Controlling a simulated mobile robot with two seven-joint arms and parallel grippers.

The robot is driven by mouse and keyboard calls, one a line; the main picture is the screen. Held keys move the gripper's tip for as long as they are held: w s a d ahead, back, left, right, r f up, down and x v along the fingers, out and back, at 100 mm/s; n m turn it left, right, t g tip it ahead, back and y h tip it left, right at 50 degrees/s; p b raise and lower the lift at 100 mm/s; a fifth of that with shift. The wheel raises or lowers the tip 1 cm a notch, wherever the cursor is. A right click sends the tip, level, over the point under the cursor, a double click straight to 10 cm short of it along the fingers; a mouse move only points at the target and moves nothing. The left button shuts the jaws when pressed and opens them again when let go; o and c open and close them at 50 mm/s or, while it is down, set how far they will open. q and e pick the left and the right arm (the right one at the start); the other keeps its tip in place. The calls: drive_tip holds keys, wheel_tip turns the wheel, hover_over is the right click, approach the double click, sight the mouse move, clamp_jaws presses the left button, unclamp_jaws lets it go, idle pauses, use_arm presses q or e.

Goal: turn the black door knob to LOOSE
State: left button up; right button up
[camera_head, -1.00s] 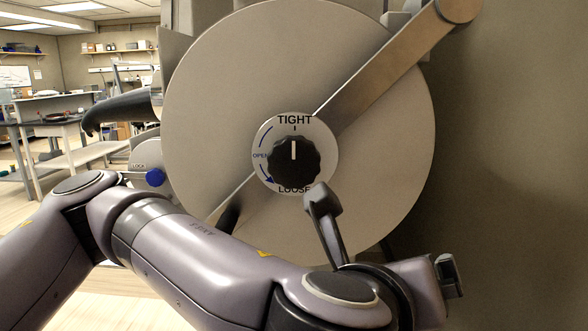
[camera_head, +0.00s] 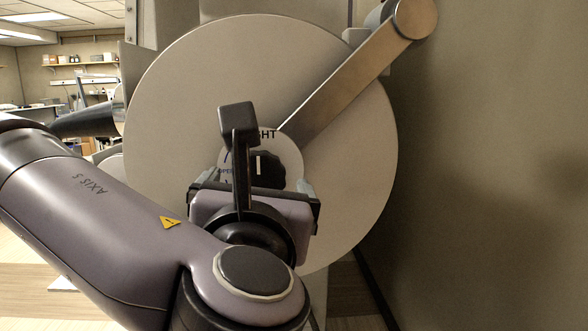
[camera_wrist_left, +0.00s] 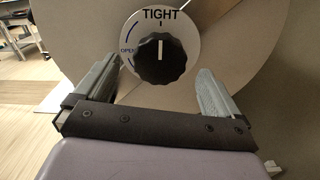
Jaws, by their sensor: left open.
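The black door knob (camera_wrist_left: 163,60) sits on a pale round label plate (camera_wrist_left: 190,34) at the middle of the large round door. Its white pointer line points up at the word TIGHT. In the head view the knob (camera_head: 268,170) is partly hidden behind my left wrist and gripper, as is the LOOSE marking. My left gripper (camera_wrist_left: 153,85) is open, with one finger to the left and one to the right of the knob, just below it in the wrist view; I see no contact. In the head view my left gripper (camera_head: 256,185) faces the door. My right gripper is not in view.
The large round metal door (camera_head: 345,165) fills the middle. A metal bar (camera_head: 345,80) crosses it diagonally from the upper right. A bare wall (camera_head: 490,170) stands to the right. Lab benches and shelves are far back at left.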

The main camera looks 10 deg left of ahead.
sight(259, 179)
use_arm(q)
drive_tip(key=shift+w+a+r+p, duration=0.1)
drive_tip(key=shift+w+p, duration=0.3)
drive_tip(key=shift+w, duration=0.15)
drive_tip(key=shift+w+a+p, duration=0.25)
drive_tip(key=shift+w+p, duration=0.15)
drive_tip(key=shift+w, duration=0.1)
drive_tip(key=shift+p+x, duration=0.35)
drive_tip(key=shift+x, duration=0.75)
drive_tip(key=c, duration=1)
